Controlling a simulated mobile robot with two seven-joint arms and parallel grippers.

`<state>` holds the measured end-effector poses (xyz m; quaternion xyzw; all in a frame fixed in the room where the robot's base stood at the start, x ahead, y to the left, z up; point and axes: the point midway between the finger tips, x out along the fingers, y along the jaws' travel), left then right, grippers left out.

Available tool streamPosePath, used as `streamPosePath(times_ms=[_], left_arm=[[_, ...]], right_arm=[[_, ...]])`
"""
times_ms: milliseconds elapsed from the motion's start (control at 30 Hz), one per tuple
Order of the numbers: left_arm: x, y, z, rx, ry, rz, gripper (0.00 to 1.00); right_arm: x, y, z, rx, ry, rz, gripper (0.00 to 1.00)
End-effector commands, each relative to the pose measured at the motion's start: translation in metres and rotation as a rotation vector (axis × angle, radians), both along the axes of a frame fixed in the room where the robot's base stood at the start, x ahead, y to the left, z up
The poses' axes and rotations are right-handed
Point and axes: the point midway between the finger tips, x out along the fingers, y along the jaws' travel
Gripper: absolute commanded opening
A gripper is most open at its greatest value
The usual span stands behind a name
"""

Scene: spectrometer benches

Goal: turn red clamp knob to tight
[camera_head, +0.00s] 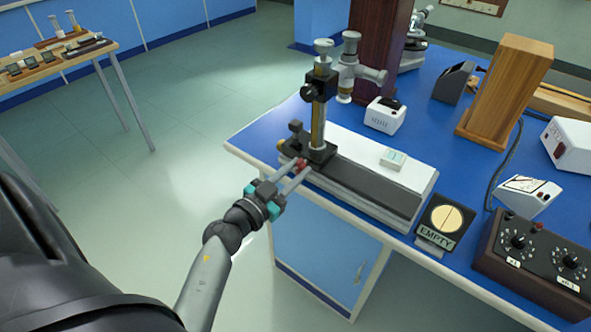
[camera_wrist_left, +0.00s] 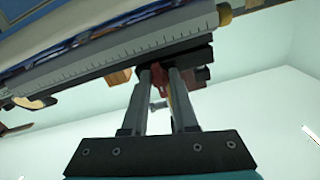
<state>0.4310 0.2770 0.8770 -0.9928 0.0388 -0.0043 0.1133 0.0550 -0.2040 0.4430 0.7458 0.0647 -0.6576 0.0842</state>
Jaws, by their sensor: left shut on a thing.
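The red clamp knob (camera_head: 301,164) is at the base of the black and brass post stand, at the left end of the dark rail (camera_head: 365,188) on the blue bench. In the left wrist view the red knob (camera_wrist_left: 158,69) shows at the fingertips, mostly hidden by them. My left gripper (camera_head: 296,172) reaches in from the lower left and is shut on the knob. In the left wrist view its two grey fingers (camera_wrist_left: 163,78) stand either side of it. The knob's marking, if any, is hidden. My right gripper is not in view.
A dial sign reading EMPTY (camera_head: 444,222) stands to the right of the rail's near end. A small pale box (camera_head: 393,160) sits on the white ledge behind the rail. A dark control box (camera_head: 535,262) is at the lower right. Open floor lies left of the bench.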

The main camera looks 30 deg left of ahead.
Motion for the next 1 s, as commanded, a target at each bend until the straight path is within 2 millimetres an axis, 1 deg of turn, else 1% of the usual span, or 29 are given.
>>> streamPosePath(times_ms=[267, 600, 800, 1000], left_arm=[[0.0, 0.001, 0.001, 0.154, -0.01, -0.001, 0.0], [0.0, 0.001, 0.0, 0.466, -0.034, -0.002, 0.0], [0.0, 0.001, 0.0, 0.655, -0.049, -0.002, 0.0], [0.0, 0.001, 0.0, 0.845, -0.065, -0.001, 0.0]], right_arm=[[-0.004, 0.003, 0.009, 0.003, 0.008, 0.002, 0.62], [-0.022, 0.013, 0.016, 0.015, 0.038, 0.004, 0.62], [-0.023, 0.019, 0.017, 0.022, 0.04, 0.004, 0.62], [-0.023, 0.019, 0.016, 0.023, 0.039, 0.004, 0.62]])
